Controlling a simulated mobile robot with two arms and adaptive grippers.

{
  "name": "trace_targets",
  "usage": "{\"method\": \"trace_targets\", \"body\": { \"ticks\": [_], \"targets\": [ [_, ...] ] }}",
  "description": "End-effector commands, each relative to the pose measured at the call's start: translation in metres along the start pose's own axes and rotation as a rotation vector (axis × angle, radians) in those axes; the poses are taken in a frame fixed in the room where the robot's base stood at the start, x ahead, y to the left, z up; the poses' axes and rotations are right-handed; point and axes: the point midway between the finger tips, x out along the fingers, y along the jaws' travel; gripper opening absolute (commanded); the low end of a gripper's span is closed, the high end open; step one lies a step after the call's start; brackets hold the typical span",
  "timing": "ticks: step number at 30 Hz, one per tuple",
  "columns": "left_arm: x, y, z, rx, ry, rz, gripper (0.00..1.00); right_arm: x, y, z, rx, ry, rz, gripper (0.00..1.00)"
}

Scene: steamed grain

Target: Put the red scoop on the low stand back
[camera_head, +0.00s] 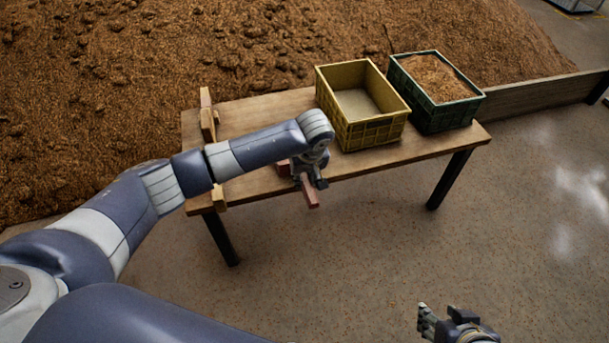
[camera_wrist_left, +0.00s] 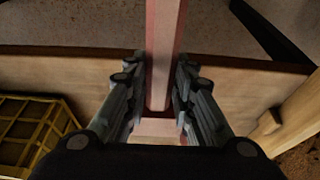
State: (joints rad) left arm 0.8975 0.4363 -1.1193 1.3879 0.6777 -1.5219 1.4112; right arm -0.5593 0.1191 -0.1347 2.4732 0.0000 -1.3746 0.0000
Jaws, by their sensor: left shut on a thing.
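The red scoop (camera_head: 311,197) is in my left gripper (camera_head: 309,181), over the front edge of the wooden table. My left gripper is shut on its long bar-like handle. In the left wrist view, the handle (camera_wrist_left: 162,60) runs between the two fingers (camera_wrist_left: 160,95), and a pinkish-red part shows beyond its end. The scoop's far part is mostly hidden by the gripper. A low wooden stand (camera_head: 207,117) is at the table's left end, partly hidden by my left arm. My right gripper (camera_head: 428,322) is low at the bottom right, apart from the table; its jaw opening is unclear.
A yellow crate (camera_head: 373,133) that looks empty and a green crate (camera_head: 443,118) filled with grain stand on the right of the table (camera_head: 262,112). A large grain heap (camera_head: 150,60) lies behind. The floor in front is clear.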

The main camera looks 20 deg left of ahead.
Motion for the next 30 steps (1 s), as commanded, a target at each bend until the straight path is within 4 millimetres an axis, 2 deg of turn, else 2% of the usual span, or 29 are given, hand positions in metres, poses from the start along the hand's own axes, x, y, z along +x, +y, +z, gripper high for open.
{"method": "trace_targets", "body": {
  "ticks": [30],
  "targets": [
    [-0.001,0.0,0.0,0.0,0.001,0.001,0.0,-0.008,0.003,0.033,0.004,-0.137,0.005,0.4]
  ]
}}
